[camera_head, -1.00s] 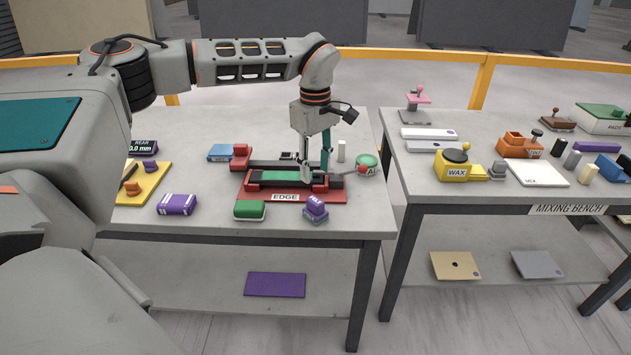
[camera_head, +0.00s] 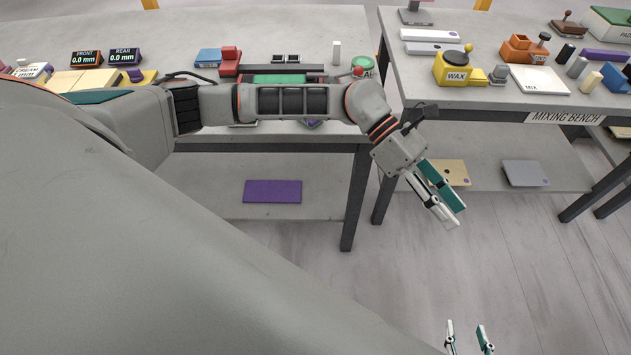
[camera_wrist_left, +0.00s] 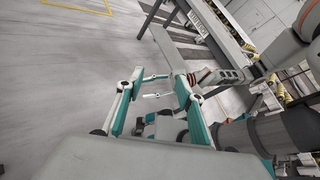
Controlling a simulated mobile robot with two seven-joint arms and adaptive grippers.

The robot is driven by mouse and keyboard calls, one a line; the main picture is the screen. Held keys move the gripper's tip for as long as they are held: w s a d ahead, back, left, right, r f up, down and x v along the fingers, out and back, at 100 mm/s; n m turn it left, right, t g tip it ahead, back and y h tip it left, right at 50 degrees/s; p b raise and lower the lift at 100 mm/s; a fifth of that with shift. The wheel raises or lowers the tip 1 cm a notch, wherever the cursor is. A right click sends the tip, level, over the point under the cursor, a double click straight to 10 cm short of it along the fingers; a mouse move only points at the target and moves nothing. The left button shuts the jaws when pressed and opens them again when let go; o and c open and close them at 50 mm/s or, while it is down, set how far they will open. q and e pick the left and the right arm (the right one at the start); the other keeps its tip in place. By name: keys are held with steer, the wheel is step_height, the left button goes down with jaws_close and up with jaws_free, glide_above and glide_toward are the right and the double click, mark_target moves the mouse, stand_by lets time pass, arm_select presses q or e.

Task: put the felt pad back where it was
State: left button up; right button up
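A flat purple rectangle (camera_head: 273,191) lies on the lower shelf of the left table. A tan plate (camera_head: 448,172) and a grey plate (camera_head: 525,173) lie on the lower shelf of the mixing bench. I cannot tell which thing, if any of these, is the felt pad. My left gripper (camera_head: 450,214) hangs over the floor in front of the gap between the tables, pointing down and right. In the left wrist view its fingers (camera_wrist_left: 158,86) are spread with no object between them. My right gripper (camera_head: 466,326) shows at the bottom edge, fingers apart and empty.
My left arm crosses in front of the left table and hides part of the red fixture (camera_head: 229,67). A yellow wax pot (camera_head: 452,69), an orange holder (camera_head: 519,49) and a white board (camera_head: 541,80) stand on the mixing bench. The floor (camera_head: 330,285) below is clear.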

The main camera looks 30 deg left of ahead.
arm_select(q)
steer(key=d+r+n+t+h, duration=0.5)
steer(key=d+n+t+h, duration=0.15)
steer(key=n, duration=0.55)
steer(key=w+a+f+n+t+y, duration=0.25)
steer(key=a+n+t, duration=0.2)
steer(key=n, duration=0.45)
steer(key=w+a+f+n+t+y, duration=0.2)
steer(key=a+f+n+t, duration=0.15)
steer(key=n+t, duration=0.35)
steer(key=s+a+f+n+y, duration=0.3)
steer(key=a+f+n+y, duration=0.5)
steer(key=a+f+n, duration=0.35)
steer(key=s+a+f+n+g+y, duration=0.3)
steer(key=s+a+f+n, duration=0.5)
steer(key=s+f, duration=0.4)
steer(key=shift+a+f+g+y, duration=0.4)
steer(key=shift+a+f+y, duration=0.2)
steer(key=shift+f, duration=0.3)
